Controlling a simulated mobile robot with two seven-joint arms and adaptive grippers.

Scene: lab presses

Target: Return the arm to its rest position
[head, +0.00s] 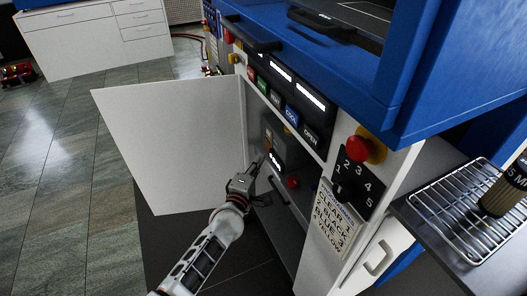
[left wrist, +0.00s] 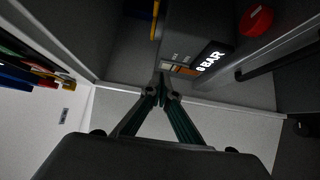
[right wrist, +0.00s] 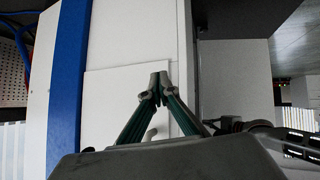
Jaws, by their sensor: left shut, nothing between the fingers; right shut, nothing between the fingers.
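My left arm (head: 205,255) reaches in from the bottom of the head view. Its gripper (head: 257,170) is at the opening of the press's lower cabinet, shut and empty. In the left wrist view the fingertips (left wrist: 164,80) meet, with a dark unit with a lit "0 BAR" display (left wrist: 211,60) beyond them. My right gripper (right wrist: 157,82) shows only in the right wrist view, shut and empty, in front of a white panel (right wrist: 110,60). I cannot tell whether it touches the panel.
The white cabinet door (head: 170,145) stands open left of my left gripper. Inside the cabinet is a red knob (head: 293,182). A red emergency button (head: 358,149) and a selector dial (head: 350,186) are on the front. A wire rack (head: 460,215) stands at right.

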